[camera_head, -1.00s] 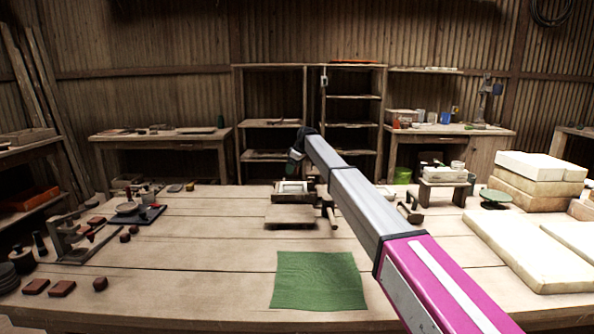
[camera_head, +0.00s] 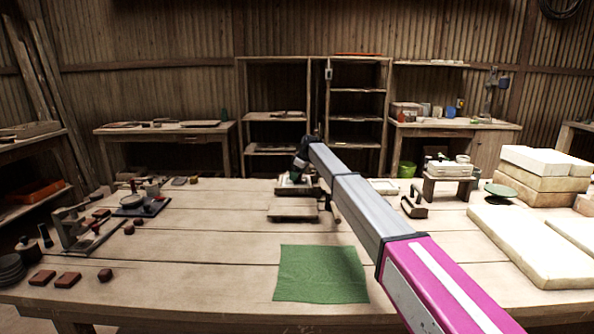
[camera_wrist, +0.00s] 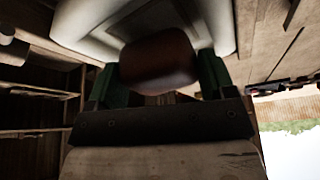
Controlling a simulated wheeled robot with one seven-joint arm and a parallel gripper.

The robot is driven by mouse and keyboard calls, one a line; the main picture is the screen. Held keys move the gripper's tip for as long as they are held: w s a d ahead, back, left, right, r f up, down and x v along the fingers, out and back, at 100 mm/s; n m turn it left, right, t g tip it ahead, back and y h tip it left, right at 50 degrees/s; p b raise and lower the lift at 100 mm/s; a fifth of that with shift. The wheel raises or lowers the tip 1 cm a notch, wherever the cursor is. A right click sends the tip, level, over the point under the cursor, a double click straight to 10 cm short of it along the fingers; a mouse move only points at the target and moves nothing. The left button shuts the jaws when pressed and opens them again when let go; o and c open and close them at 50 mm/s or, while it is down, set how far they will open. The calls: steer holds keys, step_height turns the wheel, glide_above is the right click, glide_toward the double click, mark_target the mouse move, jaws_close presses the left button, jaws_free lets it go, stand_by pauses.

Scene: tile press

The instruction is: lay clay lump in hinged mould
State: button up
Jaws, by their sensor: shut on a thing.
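The clay lump (camera_wrist: 158,60) is a rounded reddish-brown block in the wrist view. My gripper (camera_wrist: 158,68) is shut on it, one green finger at each side. The pale hinged mould (camera_wrist: 95,22), with a shallow framed recess, lies beyond the lump in the wrist view. The lump covers part of the recess, and I cannot tell whether they touch. In the head view the mould (camera_head: 283,188) sits towards the back middle of the bench, with a flat wooden board in front. My gripper (camera_head: 298,174) is over the mould there; the lump cannot be made out.
A green cloth (camera_head: 320,274) lies at the front of the bench (camera_head: 190,260). Dark lumps and blocks (camera_head: 68,279) and a small stand are at the left. Pale slabs (camera_head: 530,245) and a green round stand (camera_head: 502,190) are at the right. The left middle is mostly clear.

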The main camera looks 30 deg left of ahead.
steer(key=shift+f, duration=0.4)
steer(key=o, duration=1.1)
steer(key=shift+c, duration=0.2)
steer(key=shift+s, duration=0.1)
steer(key=shift+s, duration=0.1)
